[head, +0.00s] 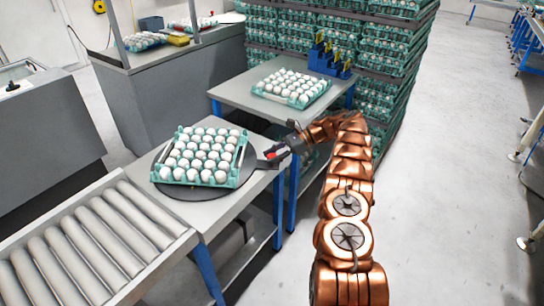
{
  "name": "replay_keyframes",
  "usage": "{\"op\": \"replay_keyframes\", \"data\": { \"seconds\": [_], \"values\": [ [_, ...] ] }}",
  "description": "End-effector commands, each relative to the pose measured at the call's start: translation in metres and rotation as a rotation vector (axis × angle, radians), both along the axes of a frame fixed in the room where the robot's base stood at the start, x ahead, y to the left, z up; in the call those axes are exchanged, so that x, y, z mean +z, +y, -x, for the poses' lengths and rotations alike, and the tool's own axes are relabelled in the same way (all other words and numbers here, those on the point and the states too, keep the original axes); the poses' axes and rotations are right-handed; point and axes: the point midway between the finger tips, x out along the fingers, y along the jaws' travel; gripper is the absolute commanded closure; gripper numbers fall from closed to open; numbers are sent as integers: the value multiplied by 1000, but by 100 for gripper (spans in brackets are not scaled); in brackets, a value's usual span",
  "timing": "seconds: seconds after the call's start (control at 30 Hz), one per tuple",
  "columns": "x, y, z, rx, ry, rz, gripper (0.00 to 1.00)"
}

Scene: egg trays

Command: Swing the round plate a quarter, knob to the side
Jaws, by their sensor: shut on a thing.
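The round dark plate (168,188) lies flat on the grey table (208,213) at the end of the roller conveyor. A green tray of white eggs (240,168) sits on top of it and hides most of its surface. The plate's handle with the knob points right, toward my arm. My gripper (270,157) is at that right side of the plate, shut on the knob.
The roller conveyor (90,240) meets the table at lower left. A second table (235,93) behind holds another egg tray (312,97) and a blue holder (325,64). Stacked egg trays (395,60) stand at the back. Open floor (450,200) lies to the right.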

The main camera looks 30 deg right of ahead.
Motion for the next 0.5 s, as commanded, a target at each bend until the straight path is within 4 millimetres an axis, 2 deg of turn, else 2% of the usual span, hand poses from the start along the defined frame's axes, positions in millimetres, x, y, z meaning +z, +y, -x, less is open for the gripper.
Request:
{"op": "replay_keyframes", "data": {
  "seconds": [0.07,0.1,0.3,0.5],
  "values": [
    [0,0,0,1,1,-1,100],
    [0,0,0,1,1,-1,58],
    [0,0,0,1,0,-1,37],
    [0,0,0,1,0,0,36]
  ]
}}
